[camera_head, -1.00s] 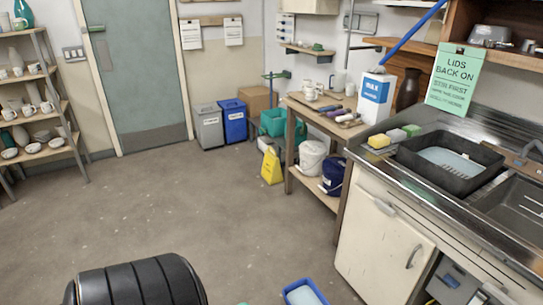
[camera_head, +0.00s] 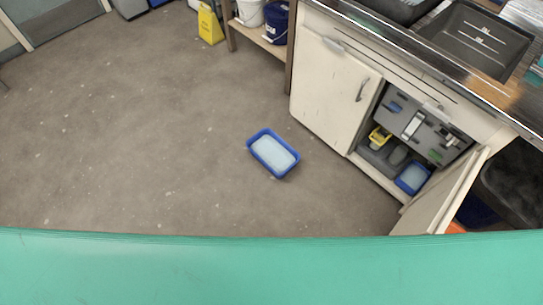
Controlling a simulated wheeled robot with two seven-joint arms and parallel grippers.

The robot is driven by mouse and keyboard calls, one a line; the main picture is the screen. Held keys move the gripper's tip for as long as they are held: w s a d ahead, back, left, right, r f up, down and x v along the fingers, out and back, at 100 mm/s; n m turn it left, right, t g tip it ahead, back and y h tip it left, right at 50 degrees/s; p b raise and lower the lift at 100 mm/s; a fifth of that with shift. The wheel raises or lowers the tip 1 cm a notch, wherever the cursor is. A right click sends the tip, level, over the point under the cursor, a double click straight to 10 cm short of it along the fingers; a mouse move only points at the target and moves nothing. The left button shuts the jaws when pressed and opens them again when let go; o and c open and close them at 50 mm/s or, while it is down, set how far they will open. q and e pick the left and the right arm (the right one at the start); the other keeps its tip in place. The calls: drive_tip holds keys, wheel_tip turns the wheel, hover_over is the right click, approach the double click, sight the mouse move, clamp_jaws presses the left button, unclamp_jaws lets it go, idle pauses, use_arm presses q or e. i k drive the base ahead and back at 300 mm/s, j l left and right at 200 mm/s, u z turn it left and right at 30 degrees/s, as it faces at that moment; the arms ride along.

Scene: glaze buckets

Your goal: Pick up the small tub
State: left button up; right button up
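A small blue tub (camera_head: 273,153) sits on the floor in front of the sink cabinet, with a pale light-blue surface inside its rim. Another blue tub (camera_head: 412,179), also pale inside, is in the open cabinet at right. I cannot tell which of the two is the small tub. Neither of my grippers is in view, so their place relative to the tubs is not shown.
A broad teal surface (camera_head: 270,270) fills the bottom edge; I cannot tell what it is. An open cabinet door (camera_head: 440,195) juts out at right. A yellow floor sign (camera_head: 210,24) stands at the back. The grey floor left of the tub is clear.

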sight(414, 175)
drive_tip(key=l+z, duration=0.1)
drive_tip(key=z, duration=0.4)
drive_tip(key=i+z, duration=0.1)
drive_tip(key=z, duration=0.9)
drive_tip(key=i+j, duration=0.15)
drive_tip(key=j+z, duration=0.05)
